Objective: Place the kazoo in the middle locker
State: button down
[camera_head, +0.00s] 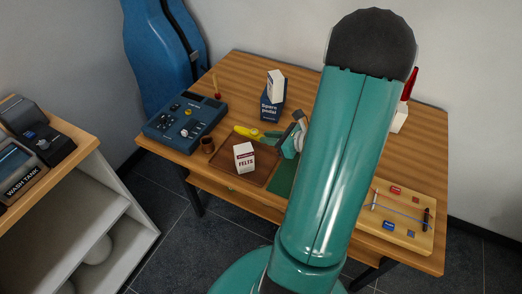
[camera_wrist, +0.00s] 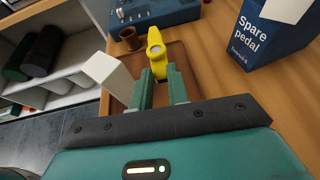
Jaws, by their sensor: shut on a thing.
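The yellow kazoo (camera_wrist: 154,47) is between the green fingers of my gripper (camera_wrist: 160,80) in the wrist view. My gripper is shut on it, over the brown tray. In the head view the kazoo (camera_head: 246,132) points left from my gripper (camera_head: 272,138), and my arm hides part of the wrist. A pale shelf unit with open compartments (camera_head: 75,240) stands at the left, apart from the table. It also shows at the upper left of the wrist view (camera_wrist: 68,82). I cannot tell which compartment is the middle locker.
The white FELTS box (camera_head: 244,158) stands on the brown tray (camera_head: 262,176), close to my gripper. A blue device (camera_head: 185,122), a small brown cup (camera_head: 207,145) and the Spare pedal box (camera_head: 271,108) are nearby. Dark floor (camera_head: 170,225) separates the table from the shelf unit.

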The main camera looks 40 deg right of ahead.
aim_at(270, 157)
jog(key=shift+s+d+f, duration=0.1)
jog(key=shift+s+f, duration=0.05)
jog(key=shift+f, duration=0.4)
jog(key=shift+s+f, duration=0.15)
jog(key=shift+f, duration=0.4)
jog(key=shift+w+f, duration=0.1)
jog(key=shift+f, duration=2.05)
jog(key=shift+f, duration=0.15)
jog(key=c, duration=1.3)
grip_release()
jog(key=shift+c, duration=0.2)
jog(key=v, duration=1.2)
